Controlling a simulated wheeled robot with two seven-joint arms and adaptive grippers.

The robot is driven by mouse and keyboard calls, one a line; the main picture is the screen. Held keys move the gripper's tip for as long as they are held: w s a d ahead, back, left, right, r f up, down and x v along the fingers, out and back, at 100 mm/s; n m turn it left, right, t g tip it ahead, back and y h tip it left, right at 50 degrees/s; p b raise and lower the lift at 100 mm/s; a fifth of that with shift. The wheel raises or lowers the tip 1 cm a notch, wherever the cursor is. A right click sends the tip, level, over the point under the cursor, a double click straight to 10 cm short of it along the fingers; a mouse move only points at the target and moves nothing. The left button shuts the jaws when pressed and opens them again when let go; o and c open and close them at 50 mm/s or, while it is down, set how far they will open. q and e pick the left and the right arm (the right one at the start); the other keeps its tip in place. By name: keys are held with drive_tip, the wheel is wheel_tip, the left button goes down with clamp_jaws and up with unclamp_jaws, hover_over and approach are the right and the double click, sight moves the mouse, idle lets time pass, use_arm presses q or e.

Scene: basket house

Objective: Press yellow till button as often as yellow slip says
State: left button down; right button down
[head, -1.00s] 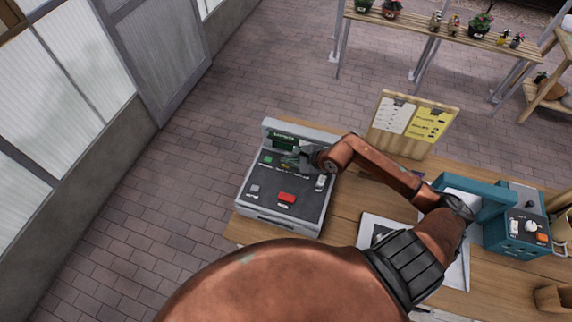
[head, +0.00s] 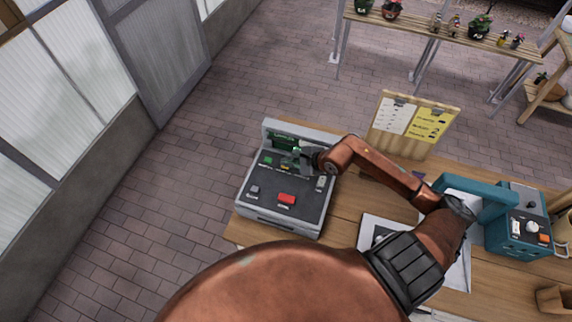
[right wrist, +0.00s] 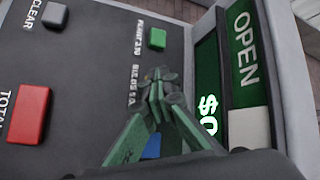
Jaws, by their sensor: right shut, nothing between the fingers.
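The grey till (head: 262,212) stands on the table in the head view, with a dark sloped button panel. My right gripper (head: 292,160) is shut and empty, low over the panel's upper part. In the right wrist view its fingertips (right wrist: 155,78) point at the panel beside a printed price label. Only a small yellowish spot shows there; the fingers hide most of the yellow button, and I cannot tell whether they touch it. The yellow slip (head: 430,124) is on the clipboard behind; its writing is too small to read surely. My left gripper is out of view.
A green button (right wrist: 157,39), a red TOTAL button (right wrist: 30,113), a grey CLEAR button (right wrist: 55,15) and a partly hidden blue button (right wrist: 152,147) surround the fingers. A teal machine (head: 508,238) stands at right. The display (right wrist: 207,100) shows part of a price.

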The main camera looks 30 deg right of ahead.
drive_tip(key=shift+f, duration=0.15)
idle(0.4)
drive_tip(key=shift+r+p, duration=0.3)
drive_tip(key=shift+r, duration=0.6)
drive_tip(key=shift+r+p, duration=1.2)
drive_tip(key=shift+r, duration=1.35)
